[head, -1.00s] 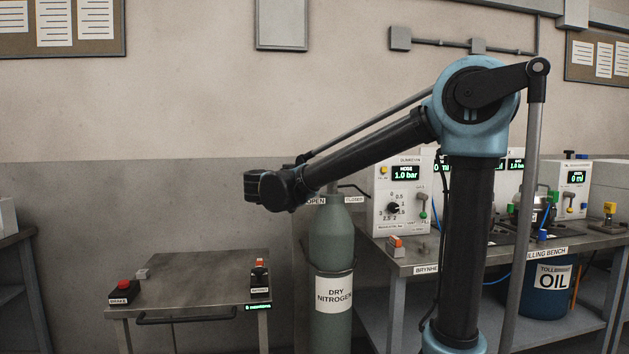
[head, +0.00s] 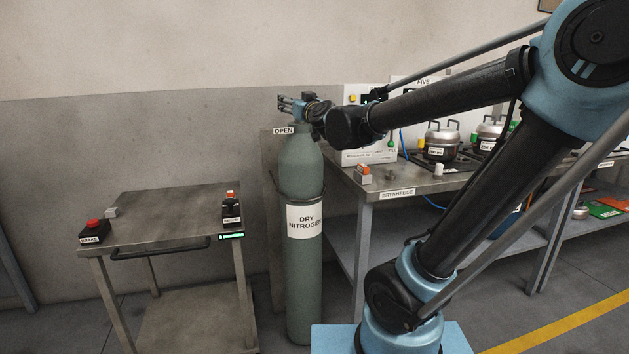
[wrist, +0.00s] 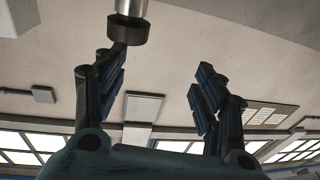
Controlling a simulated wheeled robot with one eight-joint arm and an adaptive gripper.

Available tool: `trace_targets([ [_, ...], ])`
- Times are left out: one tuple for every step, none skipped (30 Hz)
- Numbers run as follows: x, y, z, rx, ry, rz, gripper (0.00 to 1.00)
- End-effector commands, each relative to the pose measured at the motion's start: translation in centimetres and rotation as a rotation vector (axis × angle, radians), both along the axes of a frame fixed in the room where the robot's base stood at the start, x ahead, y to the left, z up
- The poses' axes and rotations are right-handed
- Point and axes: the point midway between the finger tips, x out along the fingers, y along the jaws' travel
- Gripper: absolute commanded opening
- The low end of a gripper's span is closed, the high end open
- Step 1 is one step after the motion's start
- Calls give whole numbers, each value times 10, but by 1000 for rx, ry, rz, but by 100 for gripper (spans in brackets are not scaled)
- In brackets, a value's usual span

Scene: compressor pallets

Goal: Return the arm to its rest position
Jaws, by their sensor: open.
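My arm reaches in from the right in the head view, its forearm sloping down to the left toward the wrist. My gripper (head: 286,104) shows just above the top of the grey-green dry nitrogen cylinder (head: 300,255), with its fingers pointing left. In the wrist view the two dark fingers (wrist: 160,85) stand apart with nothing between them. The gripper is open and empty. The cylinder's valve is mostly hidden behind or beside the gripper and wrist. I cannot tell whether they touch it.
A metal cart (head: 165,213) with a red-button box (head: 93,230) stands left. The filling bench (head: 440,186) with pots and instruments is behind my arm. A metal cylindrical part (wrist: 130,20) shows close at the top of the wrist view. The wall left of the gripper is clear.

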Motion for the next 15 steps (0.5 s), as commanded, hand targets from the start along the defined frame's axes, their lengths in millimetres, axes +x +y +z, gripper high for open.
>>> trace_targets([
  [-8,-9,-16,-25,41,25,64],
  [-12,-13,-27,-42,71,45,64],
  [-20,-18,-42,-65,114,68,64],
  [-25,-23,-55,-82,150,80,64],
  [-31,-27,-67,-98,186,92,64],
  [-40,-34,-84,-121,239,105,64],
  [-46,-39,-97,-138,279,112,64],
  [-54,-45,-111,-154,322,117,64],
  [-64,-54,-129,-174,380,121,64],
  [-72,-61,-144,-188,426,121,64],
  [-80,-69,-158,-203,474,119,64],
  [-91,-80,-177,-221,538,112,64],
  [-101,-88,-191,-233,585,106,64],
  [-109,-97,-204,-246,634,97,64],
  [-122,-109,-222,-260,699,82,64],
])
